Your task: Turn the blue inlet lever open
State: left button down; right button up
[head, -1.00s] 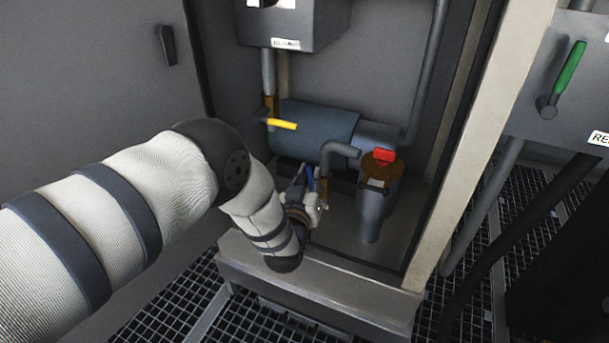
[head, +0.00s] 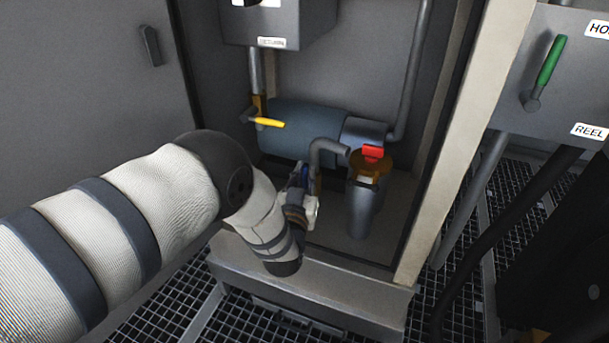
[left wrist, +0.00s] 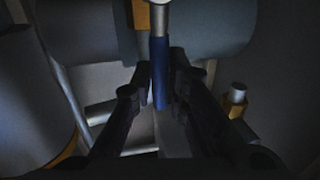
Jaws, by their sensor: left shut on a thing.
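The blue inlet lever (head: 305,173) is low in the cabinet, left of the bent grey pipe, and mostly hidden by my left gripper in the head view. In the left wrist view the blue lever (left wrist: 160,72) runs lengthwise between the two dark fingers, below a pale metal end. My left gripper (head: 306,184) is shut on the lever; its fingers (left wrist: 160,85) also show in the left wrist view, one on each side of it. My right gripper is not in view.
A yellow lever (head: 269,122) sits above, in front of a blue-grey cylinder (head: 300,130). A red handle (head: 372,152) tops the grey filter body (head: 362,208) to the right. The cabinet's sill (head: 310,282) runs below my arm. A green lever (head: 550,62) is on the right-hand box.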

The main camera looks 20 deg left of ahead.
pick_arm(q)
jog(key=c, duration=1.6)
grip_release()
jog(key=shift+d, duration=0.15)
jog(key=shift+o, duration=0.2)
jog(key=s+d, duration=0.1)
jog(key=s, duration=1)
jog(key=shift+s+d, duration=0.4)
